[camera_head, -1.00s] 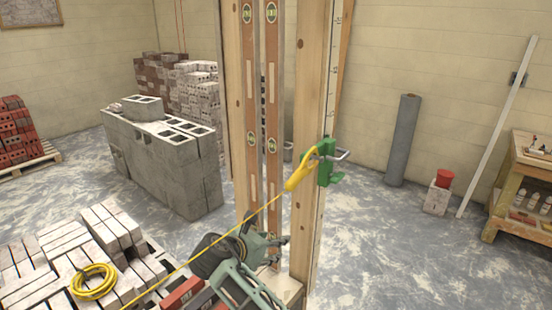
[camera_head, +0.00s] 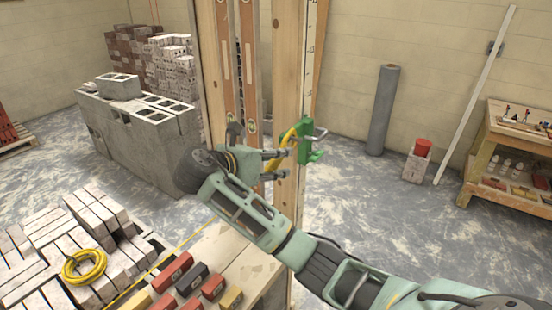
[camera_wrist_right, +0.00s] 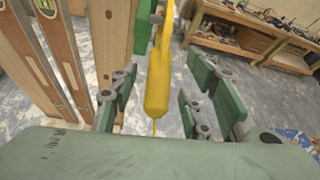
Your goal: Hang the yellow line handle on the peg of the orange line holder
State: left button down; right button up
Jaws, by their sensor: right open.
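The yellow line handle (camera_head: 291,136) hangs at a green line holder (camera_head: 305,143) on the wooden post. A metal peg (camera_head: 321,133) sticks out on the holder's right side. In the right wrist view the handle (camera_wrist_right: 157,88) stands between the two finger sets. My right gripper (camera_head: 279,165) is open around its lower part, which the fingers partly hide in the head view. I cannot tell whether any finger touches it. No orange holder shows in these views. My left gripper is out of view.
The wooden post (camera_head: 287,70) and spirit levels (camera_head: 248,60) stand close by my right gripper. A yellow line (camera_head: 178,248) runs down left past bricks. A yellow coil (camera_head: 84,266) lies on pale bricks. Open floor (camera_head: 360,210) lies to the right.

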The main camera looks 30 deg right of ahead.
jog(key=shift+w+d+f, duration=0.2)
jog(key=shift+w+d, duration=0.05)
jog(key=shift+d, duration=0.35)
jog(key=shift+d+f, duration=0.15)
grip_shut()
jog(key=shift+w+d, duration=0.1)
jog(key=shift+d, duration=0.05)
jog(key=shift+w+d, duration=0.2)
jog(key=shift+d, duration=0.4)
jog(key=s+d, duration=0.3)
jog(key=s, duration=0.5)
dwell(1.7)
